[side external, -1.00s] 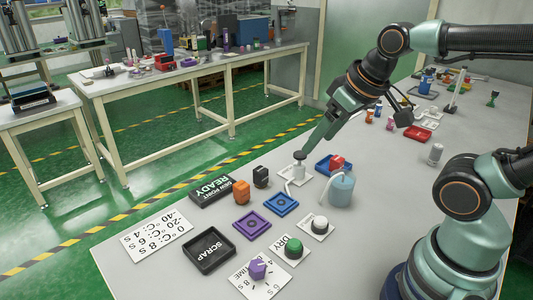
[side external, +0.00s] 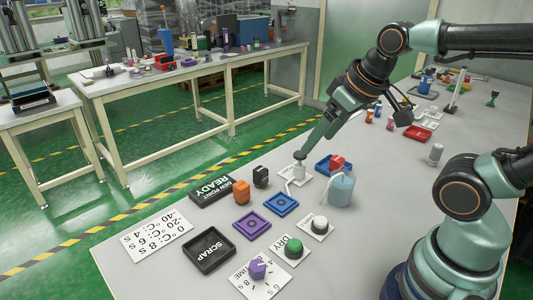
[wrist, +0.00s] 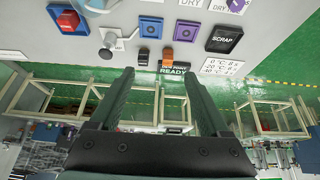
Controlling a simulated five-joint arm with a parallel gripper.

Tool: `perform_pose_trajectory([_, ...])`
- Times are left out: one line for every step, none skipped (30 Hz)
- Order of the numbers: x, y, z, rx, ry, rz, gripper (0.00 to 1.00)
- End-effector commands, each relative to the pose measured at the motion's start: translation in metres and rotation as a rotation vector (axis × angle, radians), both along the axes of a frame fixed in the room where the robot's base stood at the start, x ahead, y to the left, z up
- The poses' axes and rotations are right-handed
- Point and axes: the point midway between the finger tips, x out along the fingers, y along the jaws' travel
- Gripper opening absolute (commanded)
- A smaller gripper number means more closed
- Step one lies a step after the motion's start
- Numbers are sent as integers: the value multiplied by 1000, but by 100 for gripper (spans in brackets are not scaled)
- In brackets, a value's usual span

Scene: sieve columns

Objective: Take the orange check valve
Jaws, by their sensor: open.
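The orange check valve (side external: 241,192) is a small orange block standing on the grey table, left of the blue tray. It also shows in the wrist view (wrist: 168,54), just beyond the fingertips, beside a similar black block (wrist: 144,57). My gripper (wrist: 155,76) is open, with nothing between its two fingers. In the side view my gripper (side external: 302,150) is right of and behind the valve, apart from it, close to a white fixture with a dark round top (side external: 299,168). Only one finger shows clearly there.
A black READY tray (side external: 211,193) lies left of the valve. A purple tray (side external: 251,225), a blue tray (side external: 282,205) and a SCRAP tray (side external: 209,251) lie toward the front. A blue-grey bottle (side external: 341,190) stands right of the fixture. A black block (side external: 261,178) stands close behind the valve.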

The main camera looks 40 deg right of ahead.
Motion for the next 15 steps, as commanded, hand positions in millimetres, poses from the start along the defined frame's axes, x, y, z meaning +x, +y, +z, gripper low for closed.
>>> perform_pose_trajectory([2,0,1,-5,4,10,80])
perform_pose_trajectory([3,0,2,-10,8,21,80])
perform_pose_trajectory([6,1,3,-20,17,41,80])
perform_pose_trajectory([10,1,4,-29,24,61,80])
perform_pose_trajectory([14,2,6,-42,35,87,80])
perform_pose_trajectory([20,2,7,-60,50,128,80])
perform_pose_trajectory([25,3,9,-76,63,163,80])
perform_pose_trajectory([32,4,10,-93,76,201,80])
perform_pose_trajectory([40,5,12,-115,93,255,80])
perform_pose_trajectory([47,5,12,-132,108,297,80])
perform_pose_trajectory([54,6,13,-148,120,337,80])
perform_pose_trajectory([63,7,12,-169,137,393,80])
perform_pose_trajectory([70,8,12,-183,150,434,80])
perform_pose_trajectory([76,9,11,-197,163,475,80])
perform_pose_trajectory([86,10,9,-215,179,531,80])
